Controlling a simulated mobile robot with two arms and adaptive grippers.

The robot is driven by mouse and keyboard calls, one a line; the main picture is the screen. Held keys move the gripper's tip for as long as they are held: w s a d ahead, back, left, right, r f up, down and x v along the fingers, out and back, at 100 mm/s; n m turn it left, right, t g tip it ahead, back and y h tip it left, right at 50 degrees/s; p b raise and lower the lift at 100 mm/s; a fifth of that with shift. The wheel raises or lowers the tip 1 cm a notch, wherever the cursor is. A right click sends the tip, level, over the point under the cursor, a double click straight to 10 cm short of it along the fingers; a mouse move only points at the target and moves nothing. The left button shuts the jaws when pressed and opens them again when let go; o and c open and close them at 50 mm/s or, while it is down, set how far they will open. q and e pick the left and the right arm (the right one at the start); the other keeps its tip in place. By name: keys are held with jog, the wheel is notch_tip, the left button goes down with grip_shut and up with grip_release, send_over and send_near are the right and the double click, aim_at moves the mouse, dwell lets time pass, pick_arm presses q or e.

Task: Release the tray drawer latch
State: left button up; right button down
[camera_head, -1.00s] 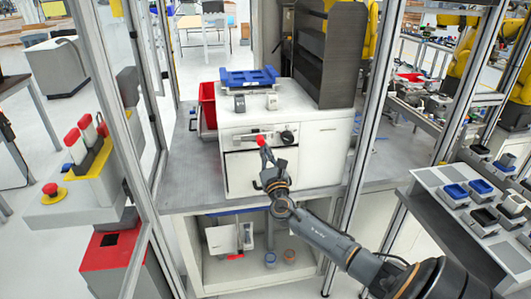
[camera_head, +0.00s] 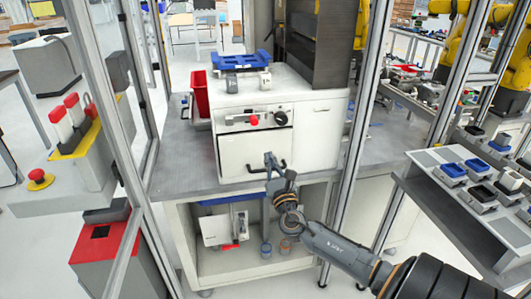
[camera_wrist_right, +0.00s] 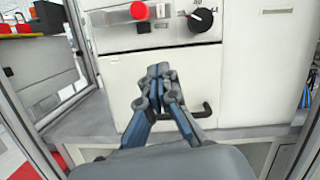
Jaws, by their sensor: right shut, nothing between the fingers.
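A white cabinet stands on the bench. Its upper control strip carries a red knob (camera_head: 254,120) at the end of a metallic latch bar (camera_head: 236,119). The red knob also shows at the top of the right wrist view (camera_wrist_right: 139,11). Below the strip is a white drawer front (camera_head: 240,150) with a black handle (camera_head: 258,171), partly hidden by my gripper. My right gripper (camera_head: 270,157) is shut and empty, below the red knob and in front of the drawer front. My left gripper is out of view.
A black dial (camera_head: 281,118) sits right of the red knob. A blue tray (camera_head: 242,60) lies on the cabinet top, with a red bin (camera_head: 200,92) to the left. Metal posts (camera_head: 358,150) stand right of the cabinet. Shelves lie below the bench.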

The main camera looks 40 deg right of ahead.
jog(key=shift+v, duration=1.1)
jog(key=shift+w, duration=0.1)
